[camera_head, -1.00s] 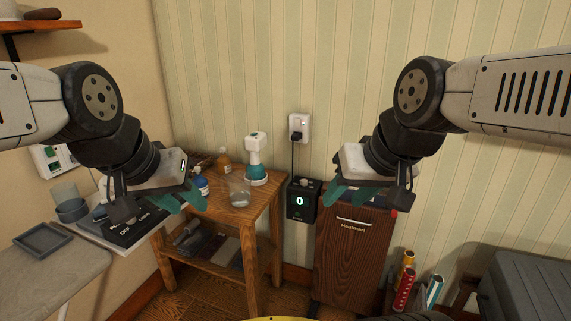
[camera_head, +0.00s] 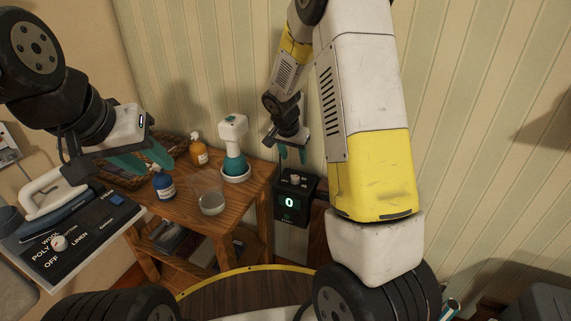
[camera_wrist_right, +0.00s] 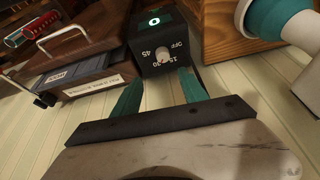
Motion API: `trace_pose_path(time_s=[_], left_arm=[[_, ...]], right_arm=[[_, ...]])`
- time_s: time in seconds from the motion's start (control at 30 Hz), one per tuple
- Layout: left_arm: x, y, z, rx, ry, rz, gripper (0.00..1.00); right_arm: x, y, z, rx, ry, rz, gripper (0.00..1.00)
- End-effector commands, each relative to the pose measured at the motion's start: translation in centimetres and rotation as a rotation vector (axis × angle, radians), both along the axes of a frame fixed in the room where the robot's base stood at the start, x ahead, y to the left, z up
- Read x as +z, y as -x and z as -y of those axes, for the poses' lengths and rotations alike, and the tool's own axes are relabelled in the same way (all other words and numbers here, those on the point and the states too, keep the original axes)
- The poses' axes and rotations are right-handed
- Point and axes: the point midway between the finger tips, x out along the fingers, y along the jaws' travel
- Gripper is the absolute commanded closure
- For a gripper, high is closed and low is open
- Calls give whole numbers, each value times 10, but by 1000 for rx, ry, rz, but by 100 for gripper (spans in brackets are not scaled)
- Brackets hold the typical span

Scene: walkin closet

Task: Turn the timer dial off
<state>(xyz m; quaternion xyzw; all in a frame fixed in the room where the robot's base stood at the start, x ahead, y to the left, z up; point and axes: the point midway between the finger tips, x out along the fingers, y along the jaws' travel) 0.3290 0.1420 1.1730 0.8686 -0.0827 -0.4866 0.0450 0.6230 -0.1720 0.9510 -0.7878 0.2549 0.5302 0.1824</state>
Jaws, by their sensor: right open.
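The timer (camera_head: 290,204) is a black box on the wall with a green "0" on its front. Its pale dial (camera_head: 295,180) is on the top face. The right wrist view shows the dial (camera_wrist_right: 162,57) with OFF, 15, 30 and 45 printed around it; I cannot tell which mark it points to. My right gripper (camera_head: 292,155) is open and empty, just above the timer. In the right wrist view its teal fingertips (camera_wrist_right: 160,82) are apart, short of the dial and not visibly touching it. My left gripper (camera_head: 143,158) is open and empty above the wooden table.
An iron (camera_head: 50,195) and a black dial panel (camera_head: 85,240) are at left. A dark wooden cabinet stands right of the timer.

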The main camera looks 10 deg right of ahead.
Motion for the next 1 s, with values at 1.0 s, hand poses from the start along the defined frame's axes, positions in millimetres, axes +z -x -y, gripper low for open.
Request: trace_pose_path(time_s=[1.0], left_arm=[[0, 0, 0, 0, 0, 0, 64]], right_arm=[[-116, -41, 15, -44, 22, -1, 49]])
